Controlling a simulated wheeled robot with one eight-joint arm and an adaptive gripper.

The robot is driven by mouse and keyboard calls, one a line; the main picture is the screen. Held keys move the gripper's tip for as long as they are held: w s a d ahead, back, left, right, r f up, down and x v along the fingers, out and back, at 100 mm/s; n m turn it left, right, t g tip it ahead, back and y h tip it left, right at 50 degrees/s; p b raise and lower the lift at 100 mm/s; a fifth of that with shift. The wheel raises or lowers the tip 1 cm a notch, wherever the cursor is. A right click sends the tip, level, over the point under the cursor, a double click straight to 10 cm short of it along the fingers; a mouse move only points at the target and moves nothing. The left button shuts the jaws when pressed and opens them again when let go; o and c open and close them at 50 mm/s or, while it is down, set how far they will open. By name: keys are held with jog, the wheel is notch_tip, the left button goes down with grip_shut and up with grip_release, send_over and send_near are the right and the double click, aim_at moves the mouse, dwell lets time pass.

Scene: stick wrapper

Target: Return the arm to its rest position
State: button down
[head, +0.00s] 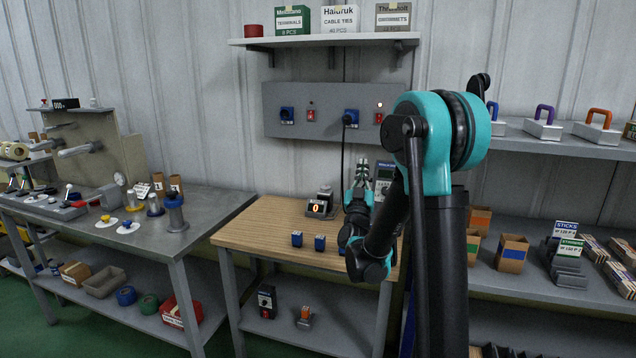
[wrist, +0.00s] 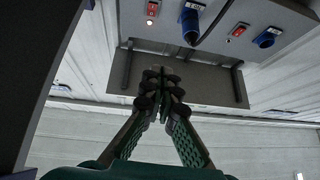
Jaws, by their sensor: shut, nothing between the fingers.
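My gripper (head: 362,172) is raised over the right part of the wooden table (head: 262,222), in front of the wall panel. In the wrist view my gripper (wrist: 162,84) points up toward the grey socket panel and the underside of the shelf. Its fingertips meet and nothing is between them. My teal and black arm is folded, with its elbow high at the right and the forearm low over the table's right end. The arm hides part of the table's right side.
A small device with a lit display (head: 318,207) and small blue blocks (head: 297,239) stand on the table. A grey socket panel (head: 325,110) with a plugged cable is behind. A metal workbench (head: 190,232) is at left, shelving with cartons (head: 511,253) at right.

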jog(key=s+a+f+n+g+y, duration=0.1)
jog(key=s+f+n+g+y, duration=0.1)
jog(key=s+f+g+y, duration=0.45)
jog(key=s+a+f+n+g+y, duration=0.1)
jog(key=s+f+n+g, duration=0.2)
jog(key=f, duration=0.6)
jog(key=s+d+f+m+g, duration=0.1)
jog(key=s+d+f+g, duration=0.1)
jog(key=s+f, duration=0.3)
jog(key=s+d+f+m+g+h, duration=0.1)
jog(key=s+f+g, duration=0.4)
jog(key=s, duration=0.7)
jog(key=s+d+f+m+g+h, duration=0.1)
jog(key=s+d+f+g, duration=0.2)
jog(key=s+f, duration=0.4)
jog(key=shift+s+d, duration=0.5)
jog(key=shift+s, duration=0.5)
jog(key=shift+r+g, duration=0.1)
jog(key=shift+g, duration=0.15)
